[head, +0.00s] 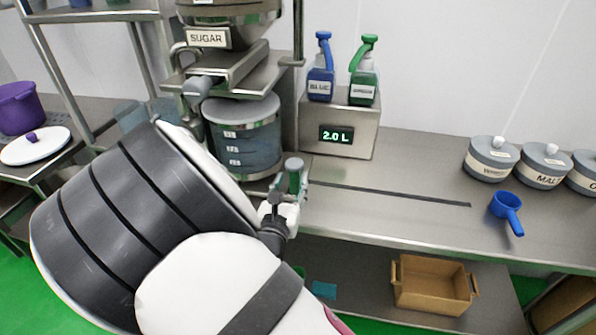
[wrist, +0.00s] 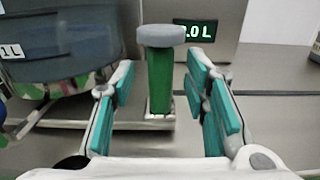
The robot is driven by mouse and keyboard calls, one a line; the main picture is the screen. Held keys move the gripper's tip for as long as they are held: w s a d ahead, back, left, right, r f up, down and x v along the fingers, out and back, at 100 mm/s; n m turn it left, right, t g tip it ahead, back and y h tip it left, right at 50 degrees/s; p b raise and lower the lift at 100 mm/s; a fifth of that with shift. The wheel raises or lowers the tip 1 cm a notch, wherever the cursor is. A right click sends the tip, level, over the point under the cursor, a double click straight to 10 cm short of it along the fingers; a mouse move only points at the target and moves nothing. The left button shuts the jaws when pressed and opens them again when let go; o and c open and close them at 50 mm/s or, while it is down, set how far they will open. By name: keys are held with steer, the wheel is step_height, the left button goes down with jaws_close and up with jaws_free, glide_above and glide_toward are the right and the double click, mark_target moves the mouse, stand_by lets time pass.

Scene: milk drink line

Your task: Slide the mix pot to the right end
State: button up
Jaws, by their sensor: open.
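The mix pot (head: 246,148) is a grey-blue see-through vessel with volume marks and a pale rim, under the sugar dispenser at the left of the counter. Part of it shows at the left of the wrist view (wrist: 60,45). A green upright handle (wrist: 160,82) with a grey round cap stands right of the pot, on a thin metal plate (wrist: 98,124). My gripper (head: 291,185) is at this handle. In the wrist view its green-padded fingers are open on either side of the handle, with gaps visible. My arm hides part of the pot's left side in the head view.
A dark straight strip (head: 400,195) runs right along the counter. Behind it stands a metal box (head: 355,138) reading 2.0 L, with blue (head: 320,85) and green (head: 364,88) pump bottles. Lidded canisters (head: 490,160) and a blue scoop (head: 506,207) are at right.

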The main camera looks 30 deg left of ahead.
mark_target(293, 178)
steer(key=shift+x, duration=1.9)
steer(key=shift+c, duration=0.6)
jaws_close()
